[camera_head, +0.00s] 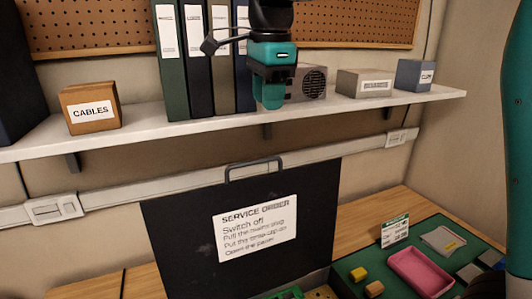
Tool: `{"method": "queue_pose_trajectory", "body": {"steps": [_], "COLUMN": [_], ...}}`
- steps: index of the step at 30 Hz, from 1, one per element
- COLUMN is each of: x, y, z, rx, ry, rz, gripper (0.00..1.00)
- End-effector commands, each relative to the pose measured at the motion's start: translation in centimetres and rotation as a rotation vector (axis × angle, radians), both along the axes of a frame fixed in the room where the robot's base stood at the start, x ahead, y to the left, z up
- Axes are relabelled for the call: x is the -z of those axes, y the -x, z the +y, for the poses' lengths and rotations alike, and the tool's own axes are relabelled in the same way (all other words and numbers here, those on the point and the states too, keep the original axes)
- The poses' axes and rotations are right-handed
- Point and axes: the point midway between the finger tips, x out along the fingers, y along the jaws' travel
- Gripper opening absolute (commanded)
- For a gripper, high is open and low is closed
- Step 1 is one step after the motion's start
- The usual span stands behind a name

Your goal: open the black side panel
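The black side panel (180,225) stands roughly upright at the lower middle, with a grey handle (254,168) on its top edge. A white paper headed "SERVICE ORDER" (254,232) is on its face. Its lower edge is cut off by the frame. My teal and black gripper (268,98) is at the top middle, above the handle and apart from it, in front of the shelf in the picture. Nothing shows held in it. Its fingers overlap in this view, so I cannot tell how far apart they are.
A white shelf (190,130) behind carries binders (172,60), a cables box (90,108) and other boxes. At right, a green mat (352,262) holds a pink tray (418,272) and small blocks. Part of a green board (288,294) shows at the bottom edge.

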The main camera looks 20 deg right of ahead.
Motion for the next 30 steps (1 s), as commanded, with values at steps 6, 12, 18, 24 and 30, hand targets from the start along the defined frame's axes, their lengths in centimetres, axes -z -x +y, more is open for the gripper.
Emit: {"method": "queue_pose_trajectory", "body": {"steps": [6,12,18,24,30], "x": [4.9,9.0,11.6,12.4,12.4], "y": [-0.4,-0.8,-1.1,-1.1,-1.2], "z": [0.0,0.0,0.0,0.0,0.0], "rx": [-0.001,-0.003,-0.004,-0.004,-0.004], "ry": [0.0,-0.001,-0.001,-0.001,-0.001], "rz": [0.006,0.004,0.001,-0.001,-0.001], "gripper": [0.36,0.36,0.36,0.36,0.36]}}
